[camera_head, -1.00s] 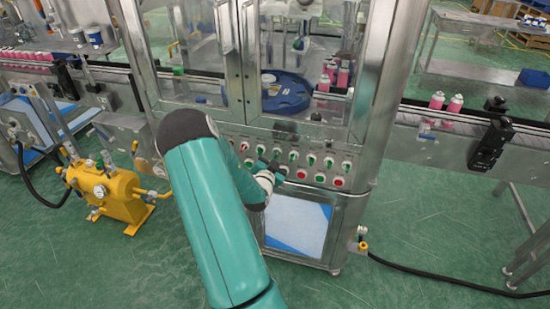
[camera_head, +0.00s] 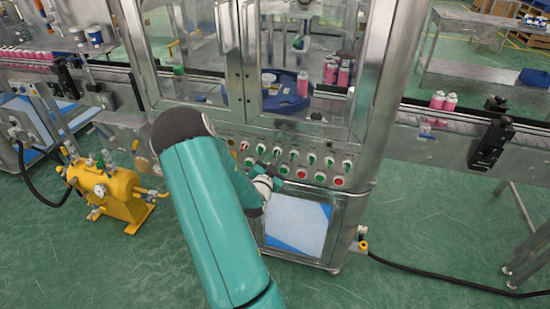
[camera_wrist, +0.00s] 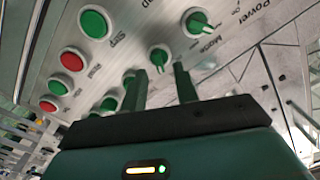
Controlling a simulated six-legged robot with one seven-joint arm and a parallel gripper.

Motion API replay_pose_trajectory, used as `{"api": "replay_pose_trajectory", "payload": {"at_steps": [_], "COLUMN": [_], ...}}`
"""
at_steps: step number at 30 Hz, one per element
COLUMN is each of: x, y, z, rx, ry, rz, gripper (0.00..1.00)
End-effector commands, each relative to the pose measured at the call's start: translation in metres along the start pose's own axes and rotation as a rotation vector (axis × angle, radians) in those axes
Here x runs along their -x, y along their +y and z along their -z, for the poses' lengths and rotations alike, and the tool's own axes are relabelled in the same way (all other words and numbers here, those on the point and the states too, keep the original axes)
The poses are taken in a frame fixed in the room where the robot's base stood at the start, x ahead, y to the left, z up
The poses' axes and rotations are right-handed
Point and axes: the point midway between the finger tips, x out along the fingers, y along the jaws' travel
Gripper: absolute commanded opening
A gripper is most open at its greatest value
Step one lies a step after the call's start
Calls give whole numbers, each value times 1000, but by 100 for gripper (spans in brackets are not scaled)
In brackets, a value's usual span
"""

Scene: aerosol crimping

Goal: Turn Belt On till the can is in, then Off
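My gripper (camera_wrist: 160,68) is in front of the machine's control panel; its fingers stand apart with nothing held. In the wrist view a green knob (camera_wrist: 160,56) shows between the fingertips; whether they touch it I cannot tell. Another green knob (camera_wrist: 197,22) is to its upper right. Which switch is the belt's is not readable. In the head view my gripper (camera_head: 268,178) is small, at the panel (camera_head: 245,133). A pink can (camera_head: 302,83) stands at the blue turntable (camera_head: 284,104) behind the glass. Two pink cans (camera_head: 331,72) (camera_head: 344,75) stand to its right.
Red buttons (camera_wrist: 72,59) and a green button (camera_wrist: 95,23) lie left of the fingers. Pink cans (camera_head: 437,100) stand on the right conveyor (camera_head: 410,119). A yellow unit (camera_head: 118,195) stands on the floor at left. A black cable (camera_head: 440,282) runs across the floor.

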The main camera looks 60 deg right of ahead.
Motion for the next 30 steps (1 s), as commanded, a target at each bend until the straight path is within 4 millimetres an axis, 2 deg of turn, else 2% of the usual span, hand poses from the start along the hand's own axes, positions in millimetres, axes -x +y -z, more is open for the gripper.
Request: {"api": "replay_pose_trajectory", "payload": {"at_steps": [9, 15, 20, 30], "x": [72, 104, 114, 115], "y": [-1, 0, 0, 0], "z": [-1, -1, 0, 0], "rx": [0, 1, 0, 0], "ry": [-4, -3, -2, -1], "rz": [2, 1, 0, 0], "gripper": [30, 30, 30, 30]}}
